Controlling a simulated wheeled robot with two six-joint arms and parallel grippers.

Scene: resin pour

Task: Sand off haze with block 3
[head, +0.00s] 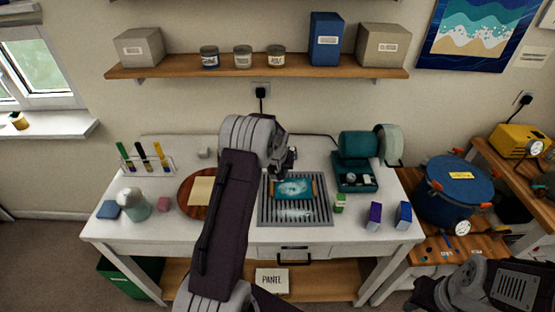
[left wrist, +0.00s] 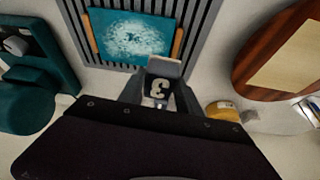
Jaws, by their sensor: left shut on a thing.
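My left gripper (head: 288,162) is over the back of the grey slatted grate on the bench. The left wrist view shows it shut on a small dark block marked 3 (left wrist: 158,88), with a pale top edge. The teal panel (head: 294,188) lies on the grate with a cloudy white haze patch on it; it also shows in the left wrist view (left wrist: 108,50). The block appears just off the panel's edge; whether it touches anything is unclear. My right arm (head: 485,288) is at the lower right; its fingers cannot be made out.
A round wooden board (head: 186,202) with a pale sheet lies left of the grate, partly behind my left arm. A teal machine (head: 358,146) stands right of it. A blue pot (head: 448,190) is farther right.

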